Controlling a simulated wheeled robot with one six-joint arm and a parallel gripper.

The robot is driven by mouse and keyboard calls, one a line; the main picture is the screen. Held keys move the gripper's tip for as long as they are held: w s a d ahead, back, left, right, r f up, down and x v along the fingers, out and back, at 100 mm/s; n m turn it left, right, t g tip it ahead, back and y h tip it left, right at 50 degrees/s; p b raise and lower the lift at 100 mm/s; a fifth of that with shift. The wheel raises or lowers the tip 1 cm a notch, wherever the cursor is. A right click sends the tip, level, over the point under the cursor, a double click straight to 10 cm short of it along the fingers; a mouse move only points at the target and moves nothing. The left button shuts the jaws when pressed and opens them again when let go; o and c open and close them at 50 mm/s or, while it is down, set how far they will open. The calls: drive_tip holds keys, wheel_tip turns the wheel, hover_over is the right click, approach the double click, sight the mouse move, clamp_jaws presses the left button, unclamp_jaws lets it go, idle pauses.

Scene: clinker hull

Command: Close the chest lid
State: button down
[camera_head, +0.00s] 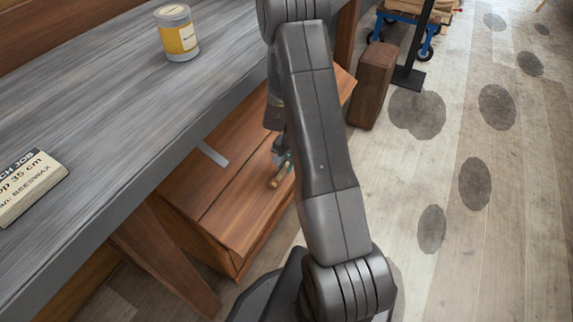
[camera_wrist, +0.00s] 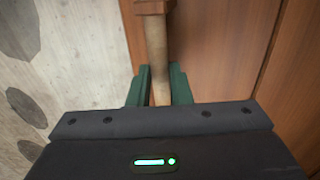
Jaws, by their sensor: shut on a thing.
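The chest (camera_head: 222,258) is a reddish-brown wooden box under the grey bench. Its planked lid (camera_head: 225,195) lies over the box, with a pale metal strip on it. I cannot tell whether the lid sits fully down on the rim. A round, light wooden handle (camera_head: 276,181) stands at the lid's right side. In the wrist view the handle (camera_wrist: 156,45) runs up from between my green fingers to a wooden block. My gripper (camera_wrist: 158,88) is shut on this handle; in the head view my gripper (camera_head: 284,160) is partly hidden by my arm.
The grey bench top (camera_head: 110,110) overhangs the chest, with a yellow-labelled tin (camera_head: 178,35) and a text card (camera_head: 28,185) on it. A brown box (camera_head: 373,85) stands beyond the chest. The plank floor at right is open, with dark round patches.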

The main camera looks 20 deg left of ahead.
drive_tip(key=a+b+x, duration=0.1)
drive_tip(key=b+x, duration=0.4)
drive_tip(key=x, duration=0.6)
drive_tip(key=shift+a, duration=0.2)
drive_tip(key=shift+s, duration=0.15)
drive_tip(key=c, duration=1.4)
unclamp_jaws()
drive_tip(key=shift+d, duration=0.1)
drive_tip(key=shift+o, duration=0.4)
drive_tip(key=shift+w, duration=0.2)
drive_tip(key=shift+r, duration=0.1)
drive_tip(key=shift+a+r, duration=0.1)
drive_tip(key=shift+a, duration=0.1)
